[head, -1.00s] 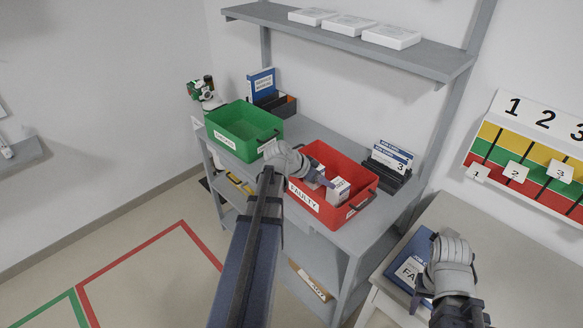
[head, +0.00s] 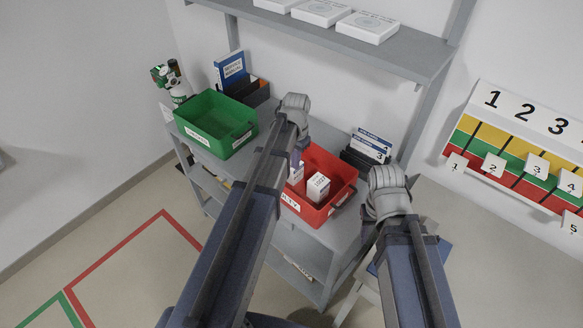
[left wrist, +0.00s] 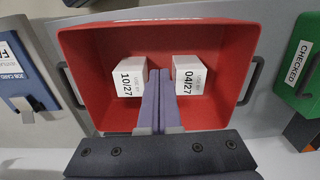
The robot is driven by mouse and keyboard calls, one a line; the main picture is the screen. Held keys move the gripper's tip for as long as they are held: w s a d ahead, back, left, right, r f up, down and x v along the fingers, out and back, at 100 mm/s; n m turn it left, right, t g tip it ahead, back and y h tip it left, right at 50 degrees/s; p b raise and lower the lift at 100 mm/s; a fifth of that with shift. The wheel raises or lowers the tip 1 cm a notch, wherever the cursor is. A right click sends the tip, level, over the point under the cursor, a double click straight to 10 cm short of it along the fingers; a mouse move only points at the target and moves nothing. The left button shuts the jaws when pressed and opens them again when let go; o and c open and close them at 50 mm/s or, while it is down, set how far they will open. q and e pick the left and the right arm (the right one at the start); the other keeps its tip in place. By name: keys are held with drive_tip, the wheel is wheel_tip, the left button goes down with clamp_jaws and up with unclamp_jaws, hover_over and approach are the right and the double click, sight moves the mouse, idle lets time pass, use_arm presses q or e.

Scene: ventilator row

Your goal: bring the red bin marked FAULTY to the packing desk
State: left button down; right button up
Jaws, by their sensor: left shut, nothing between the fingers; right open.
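The red bin (head: 322,213) stands on the grey shelf unit, its FAULTY label partly hidden behind my left arm. It holds two white boxes, dated 10/27 (left wrist: 130,78) and 04/27 (left wrist: 188,75) in the left wrist view. The bin (left wrist: 85,60) has a dark handle at each end. My left gripper (head: 297,160) is shut and empty over the bin; its fingers (left wrist: 160,90) show between the boxes, clear of both handles. My right gripper (head: 386,190) is right of the bin, its fingertips mostly hidden. A grey desk (head: 490,250) is at right; I cannot tell if it is the packing desk.
A green bin (head: 205,138), labelled CHECKED in the left wrist view (left wrist: 300,55), stands left of the red bin. Card racks (head: 365,150) stand behind. An upper shelf (head: 400,55) overhangs the back. A numbered board (head: 520,140) hangs at right. Floor at left is open.

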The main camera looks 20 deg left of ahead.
use_arm(q)
wheel_tip(320, 180, down, 9)
drive_tip(key=b, duration=0.9)
drive_tip(key=shift+f, duration=0.2)
drive_tip(key=s, duration=0.1)
drive_tip(key=s+a, duration=0.1)
drive_tip(key=s, duration=0.1)
drive_tip(key=shift+s+r, duration=0.1)
drive_tip(key=shift+s, duration=0.1)
drive_tip(key=shift+s+a, duration=0.2)
drive_tip(key=shift+s, duration=0.05)
use_arm(e)
wheel_tip(320, 180, down, 9)
drive_tip(key=shift+f, duration=0.1)
